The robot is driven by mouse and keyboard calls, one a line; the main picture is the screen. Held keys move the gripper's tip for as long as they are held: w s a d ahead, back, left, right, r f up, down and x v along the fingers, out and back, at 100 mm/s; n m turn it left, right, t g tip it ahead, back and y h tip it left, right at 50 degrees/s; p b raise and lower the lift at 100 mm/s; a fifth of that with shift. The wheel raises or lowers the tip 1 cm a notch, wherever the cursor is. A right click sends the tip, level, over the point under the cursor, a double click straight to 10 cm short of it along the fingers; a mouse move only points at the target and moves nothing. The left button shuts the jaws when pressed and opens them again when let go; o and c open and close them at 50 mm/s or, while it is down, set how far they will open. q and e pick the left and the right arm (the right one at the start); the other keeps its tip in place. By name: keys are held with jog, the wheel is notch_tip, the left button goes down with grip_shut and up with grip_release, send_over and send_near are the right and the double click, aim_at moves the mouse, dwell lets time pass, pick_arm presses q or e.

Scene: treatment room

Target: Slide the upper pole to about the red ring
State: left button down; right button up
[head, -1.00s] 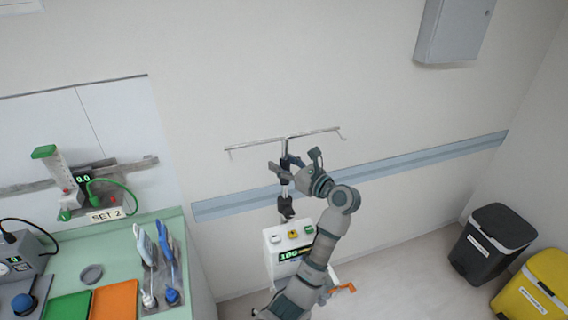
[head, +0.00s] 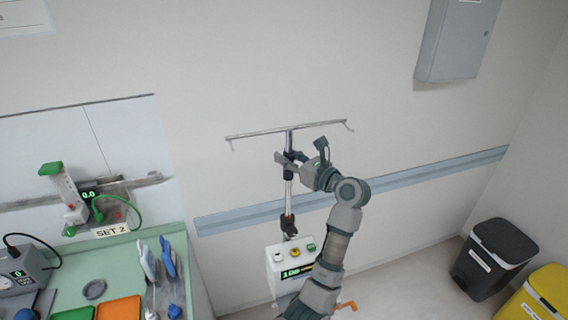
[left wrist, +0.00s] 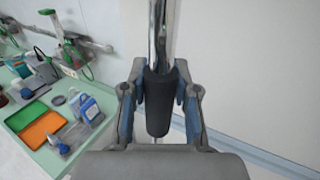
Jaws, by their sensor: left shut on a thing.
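The upper pole (head: 289,138) is a chrome rod with a hooked crossbar on top, in front of the wall in the head view. My left gripper (head: 286,163) is shut on the dark sleeve around this pole, below the crossbar. In the left wrist view the black sleeve (left wrist: 158,102) sits between the two fingers (left wrist: 157,96), with the chrome pole (left wrist: 161,35) above it. Bare rod shows between my gripper and a dark lower collar (head: 287,220). I cannot clearly make out a red ring. My right gripper is not in view.
The white control box (head: 288,262) with a green display stands below the pole. A green-topped counter (head: 120,258) with devices and trays is at left. A grey wall cabinet (head: 455,40) hangs at upper right. Black (head: 492,258) and yellow bins (head: 542,295) stand at right.

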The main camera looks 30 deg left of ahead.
pick_arm(q)
jog(key=shift+d, duration=0.2)
jog(key=c, duration=1.1)
grip_release()
jog(key=shift+o, duration=1.3)
jog(key=shift+d, duration=0.25)
jog(key=v, duration=1.2)
